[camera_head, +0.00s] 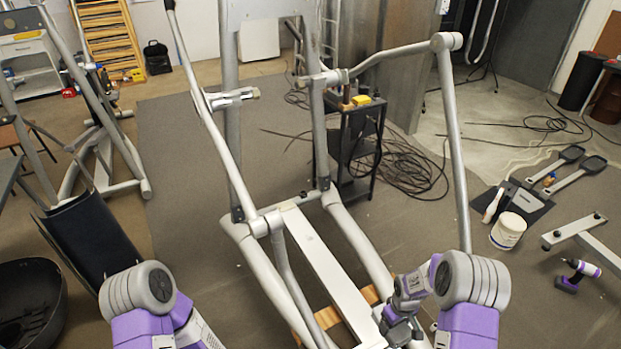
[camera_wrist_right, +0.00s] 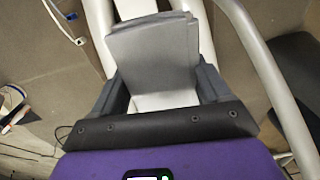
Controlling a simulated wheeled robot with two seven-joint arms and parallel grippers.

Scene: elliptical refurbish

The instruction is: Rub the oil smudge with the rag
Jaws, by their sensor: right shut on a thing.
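The rag shows in the right wrist view as a grey folded cloth (camera_wrist_right: 155,50). It sits between the two dark fingers of my right gripper (camera_wrist_right: 162,92), which is shut on it. A pale beam and grey tubes of the elliptical frame lie beyond the rag. In the head view my right gripper (camera_head: 393,325) is low, at the near end of the frame's white central beam (camera_head: 318,262); the rag cannot be made out there. I cannot make out an oil smudge in either view. My left arm shows at the lower left, but its gripper is out of view.
Tall grey uprights and handle arms (camera_head: 453,140) stand around the beam. A black cart (camera_head: 357,150) with coiled cables is behind. A white tub (camera_head: 508,231), pedals (camera_head: 578,177) and a purple drill (camera_head: 578,274) lie right. A black bin (camera_head: 30,300) is at left.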

